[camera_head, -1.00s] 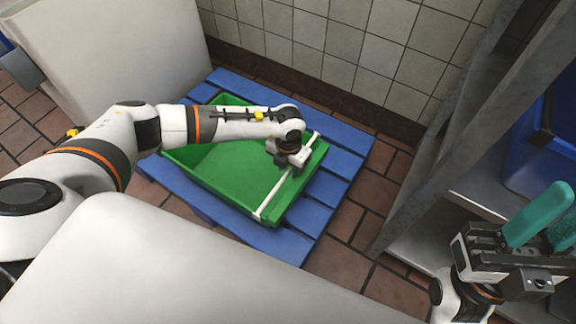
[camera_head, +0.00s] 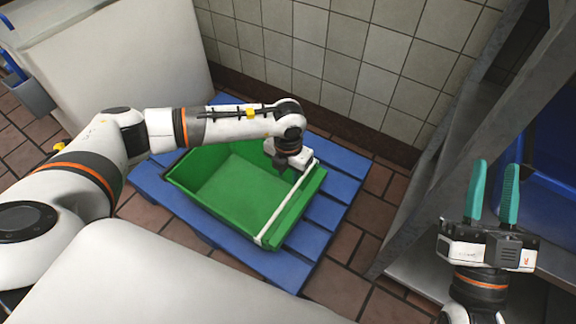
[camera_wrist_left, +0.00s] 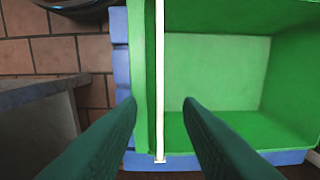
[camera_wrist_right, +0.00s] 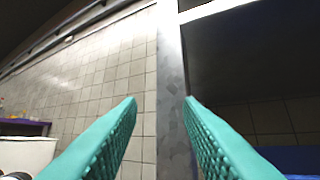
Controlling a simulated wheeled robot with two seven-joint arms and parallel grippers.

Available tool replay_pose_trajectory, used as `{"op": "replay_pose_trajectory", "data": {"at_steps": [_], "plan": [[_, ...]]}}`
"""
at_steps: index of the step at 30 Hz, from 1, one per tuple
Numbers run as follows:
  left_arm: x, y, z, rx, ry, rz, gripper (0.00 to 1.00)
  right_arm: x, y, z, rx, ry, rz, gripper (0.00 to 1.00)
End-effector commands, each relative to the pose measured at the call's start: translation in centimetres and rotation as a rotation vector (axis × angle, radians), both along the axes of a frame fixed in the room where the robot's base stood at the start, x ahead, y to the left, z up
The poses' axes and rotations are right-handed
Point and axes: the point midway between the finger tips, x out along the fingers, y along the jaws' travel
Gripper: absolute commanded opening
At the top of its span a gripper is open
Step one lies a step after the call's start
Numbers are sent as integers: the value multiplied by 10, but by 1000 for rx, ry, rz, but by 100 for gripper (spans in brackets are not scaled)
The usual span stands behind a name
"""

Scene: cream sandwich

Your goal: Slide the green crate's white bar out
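The green crate (camera_head: 215,203) sits on a blue pallet in the head view, and its open inside shows in the left wrist view (camera_wrist_left: 215,75). The white bar (camera_head: 283,208) lies along the crate's right side. My left gripper (camera_wrist_left: 160,103) is open above that side, and the bar (camera_wrist_left: 159,70) runs between its fingers in the left wrist view. I cannot tell how far above the bar the fingertips are; the head view hides them. My right gripper (camera_head: 496,190) is open and empty at the right, fingers pointing up, well away from the crate.
The blue pallet (camera_head: 325,213) stands on brown floor tiles near a tiled wall (camera_head: 340,60). A metal rack (camera_head: 420,205) with a blue bin (camera_head: 556,150) stands at the right, close to my right gripper. A large white box (camera_head: 120,60) is at the back left.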

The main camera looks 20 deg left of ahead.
Motion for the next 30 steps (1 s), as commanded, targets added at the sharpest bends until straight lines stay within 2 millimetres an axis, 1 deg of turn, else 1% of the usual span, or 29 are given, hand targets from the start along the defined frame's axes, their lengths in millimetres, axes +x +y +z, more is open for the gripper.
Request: {"op": "replay_pose_trajectory", "data": {"at_steps": [1,4,13,17,19,23,30], "plan": [[0,0,4,0,-1,1,33,2,0,-2,-6,22,-1,33],[0,0,8,0,0,1,33,4,0,-6,-15,51,-2,33],[0,0,8,0,0,1,33,6,0,-8,-18,63,-4,33],[0,2,7,-3,2,-20,11,5,0,-8,-17,58,-3,33],[1,5,5,-11,8,-72,0,4,0,-7,-13,45,-3,33],[4,17,1,-42,17,-261,0,-1,0,1,4,-18,1,33],[10,46,-8,-129,1,-743,0,-16,-1,16,44,-152,9,33]]}}
